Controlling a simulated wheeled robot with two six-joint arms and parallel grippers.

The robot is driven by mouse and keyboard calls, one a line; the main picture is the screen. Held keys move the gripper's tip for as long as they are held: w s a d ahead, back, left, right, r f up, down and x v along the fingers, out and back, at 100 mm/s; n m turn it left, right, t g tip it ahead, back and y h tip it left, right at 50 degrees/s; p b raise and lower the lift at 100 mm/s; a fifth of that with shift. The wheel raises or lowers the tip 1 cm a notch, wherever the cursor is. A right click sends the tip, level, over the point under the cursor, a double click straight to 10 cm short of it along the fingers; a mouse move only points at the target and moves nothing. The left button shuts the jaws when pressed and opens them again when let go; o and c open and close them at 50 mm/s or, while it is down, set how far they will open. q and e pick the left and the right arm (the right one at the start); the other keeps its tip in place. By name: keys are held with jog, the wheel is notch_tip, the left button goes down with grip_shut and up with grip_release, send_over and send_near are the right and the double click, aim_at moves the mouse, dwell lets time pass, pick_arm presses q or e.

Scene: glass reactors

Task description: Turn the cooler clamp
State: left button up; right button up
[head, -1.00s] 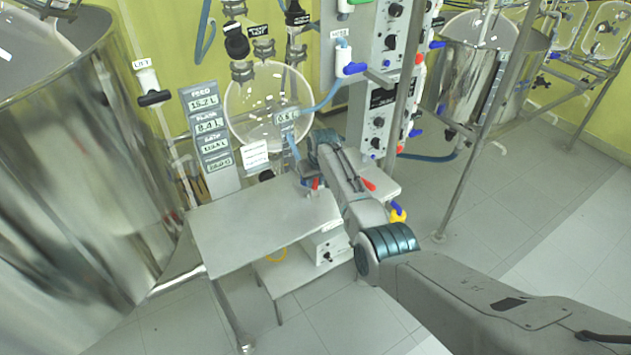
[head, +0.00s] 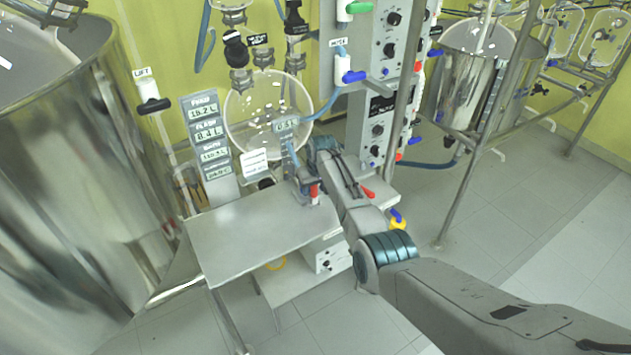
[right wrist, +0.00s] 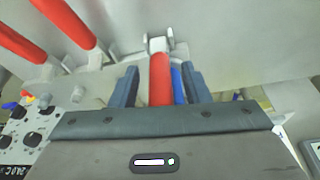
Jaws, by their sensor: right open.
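My right gripper (head: 306,188) reaches the equipment at the back edge of the small grey table. In the right wrist view the open gripper (right wrist: 160,86) has its two dark fingers on either side of a red lever (right wrist: 159,78) with a pale metal fitting at its far end. The fingers stand apart from the lever. A blue lever (right wrist: 178,84) also lies between the fingers, right beside the red one. In the head view a red lever (head: 314,193) shows next to the gripper. No readable label tells which lever is the cooler clamp. My left gripper is out of view.
Two more red levers (right wrist: 67,24) lie at the left of the wrist view. The grey table (head: 250,235) is bare. A round glass vessel (head: 240,125) hangs behind it. A large steel tank (head: 80,200) stands left. A metal post (head: 470,165) stands right.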

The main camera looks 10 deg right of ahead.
jog(key=b+v, duration=0.1)
jog(key=v, duration=0.9)
jog(key=shift+r+b, duration=0.15)
jog(key=shift+b, duration=0.15)
